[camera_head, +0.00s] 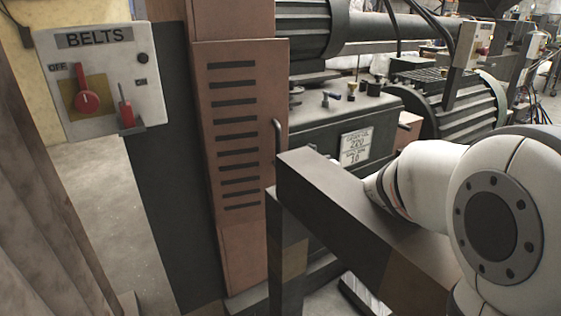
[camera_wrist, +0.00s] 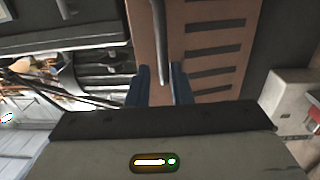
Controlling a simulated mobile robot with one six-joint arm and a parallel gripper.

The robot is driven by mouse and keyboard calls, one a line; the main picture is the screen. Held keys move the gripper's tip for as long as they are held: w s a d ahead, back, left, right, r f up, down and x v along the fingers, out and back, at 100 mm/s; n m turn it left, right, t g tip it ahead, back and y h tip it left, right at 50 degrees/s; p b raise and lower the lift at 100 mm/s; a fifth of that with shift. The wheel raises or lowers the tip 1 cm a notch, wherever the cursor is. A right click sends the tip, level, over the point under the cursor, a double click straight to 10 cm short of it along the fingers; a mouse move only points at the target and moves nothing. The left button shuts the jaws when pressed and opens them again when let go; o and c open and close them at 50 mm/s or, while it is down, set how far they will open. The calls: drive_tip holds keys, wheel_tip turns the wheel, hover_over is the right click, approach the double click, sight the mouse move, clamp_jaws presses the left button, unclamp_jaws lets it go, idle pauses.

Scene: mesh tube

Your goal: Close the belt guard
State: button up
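The belt guard (camera_head: 227,160) is a copper-brown upright panel with a column of dark slots, left of centre in the head view. A thin grey handle (camera_head: 279,140) stands on its right edge. In the wrist view the guard (camera_wrist: 185,20) fills the upper middle, and the handle (camera_wrist: 143,35) runs down towards my gripper. My gripper (camera_wrist: 160,85) has its two blue fingers apart, with the lower end of the handle seen between them. I cannot tell whether they touch it. In the head view the gripper is hidden.
A BELTS switch box (camera_head: 103,78) with a red knob and a red lever is at the left. A dark beam (camera_head: 335,195) crosses in front of my white arm. Motors and a ribbed machine (camera_head: 465,105) stand behind. Bare floor (camera_head: 100,200) shows at the left.

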sight(280, 147)
drive_tip(key=b+x, duration=0.1)
drive_tip(key=x, duration=0.7)
drive_tip(key=shift+a, duration=0.15)
drive_tip(key=shift+c, duration=0.6)
clamp_jaws()
